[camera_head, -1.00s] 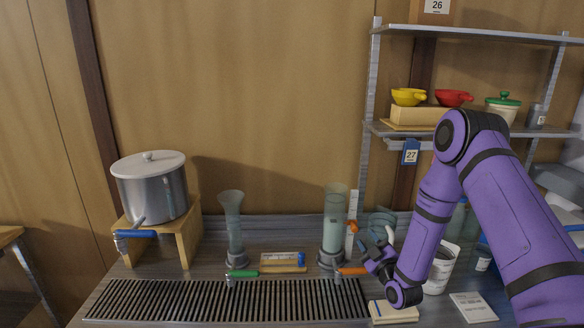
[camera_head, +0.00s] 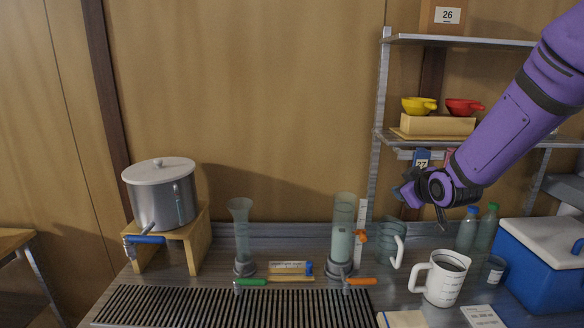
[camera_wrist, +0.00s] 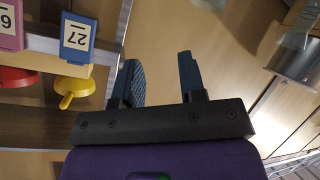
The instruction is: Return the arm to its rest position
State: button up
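My purple arm reaches in from the upper right of the head view. My gripper (camera_head: 408,192) is raised above the bench, in front of the shelf's lower edge. In the wrist view my gripper (camera_wrist: 158,75) has its two dark blue fingers apart, with nothing between them. The gripper touches nothing that I can see.
A white mug (camera_head: 441,279), a glass pitcher (camera_head: 391,243) and a blue cooler (camera_head: 545,262) stand on the bench below. Two glass cylinders stand left of them, beside a black grate (camera_head: 232,306). A metal pot (camera_head: 160,199) sits on a wooden stand. Shelves (camera_head: 465,41) rise behind my arm.

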jog(key=s+d+r+m+g+h, duration=0.1)
jog(key=s+r+m+g, duration=0.1)
jog(key=s+r, duration=0.35)
jog(key=s+d+r+m+g+h, duration=0.1)
jog(key=s+r+m, duration=0.15)
jog(key=s, duration=0.65)
jog(key=s+r+m+g, duration=0.2)
jog(key=s+m+g, duration=0.1)
jog(key=s, duration=1.8)
jog(key=shift+s+r+g, duration=0.15)
jog(key=shift+r+g, duration=0.05)
jog(key=shift+g, duration=0.6)
jog(key=shift+a, duration=0.1)
